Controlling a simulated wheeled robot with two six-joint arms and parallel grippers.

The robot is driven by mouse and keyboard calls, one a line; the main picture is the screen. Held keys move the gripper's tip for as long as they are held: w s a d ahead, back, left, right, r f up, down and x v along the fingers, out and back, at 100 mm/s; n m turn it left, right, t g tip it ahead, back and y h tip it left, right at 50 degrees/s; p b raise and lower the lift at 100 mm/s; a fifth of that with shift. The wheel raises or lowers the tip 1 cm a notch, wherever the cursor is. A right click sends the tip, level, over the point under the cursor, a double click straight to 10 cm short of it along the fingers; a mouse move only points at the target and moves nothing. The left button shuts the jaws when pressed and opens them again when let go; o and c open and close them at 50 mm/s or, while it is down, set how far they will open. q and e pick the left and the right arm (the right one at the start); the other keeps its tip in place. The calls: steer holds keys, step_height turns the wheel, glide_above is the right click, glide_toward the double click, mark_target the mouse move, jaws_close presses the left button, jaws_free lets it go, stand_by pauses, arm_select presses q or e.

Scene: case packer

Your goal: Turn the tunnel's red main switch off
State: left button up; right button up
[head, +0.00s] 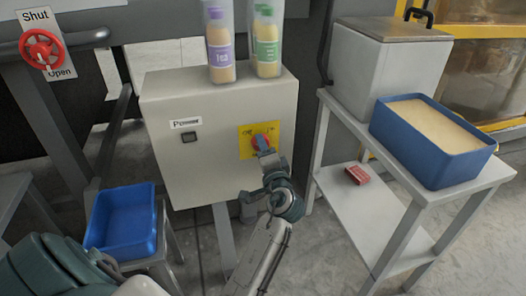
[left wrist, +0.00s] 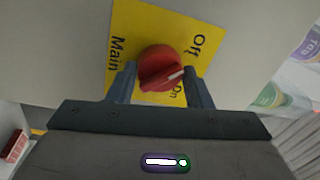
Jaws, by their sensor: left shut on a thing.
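The red main switch (head: 259,141) is a round knob on a yellow plate (head: 245,150) on the front of a pale cabinet. My left gripper (head: 263,152) is at the knob, with its arm reaching up from below. In the left wrist view, the two fingers stand on either side of the red knob (left wrist: 158,66), closed on it. My right gripper is not in view.
The cabinet (head: 175,165) also has a small dark "Power" switch (head: 190,137), with bottles (head: 220,50) on top. A blue bin (head: 125,220) stands at lower left. At right, a cart (head: 425,195) carries a filled blue tray (head: 420,155). A red valve wheel (head: 43,50) is at upper left.

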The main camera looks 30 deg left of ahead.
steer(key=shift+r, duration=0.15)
arm_select(q)
steer(key=o, duration=1)
steer(key=shift+f, duration=0.1)
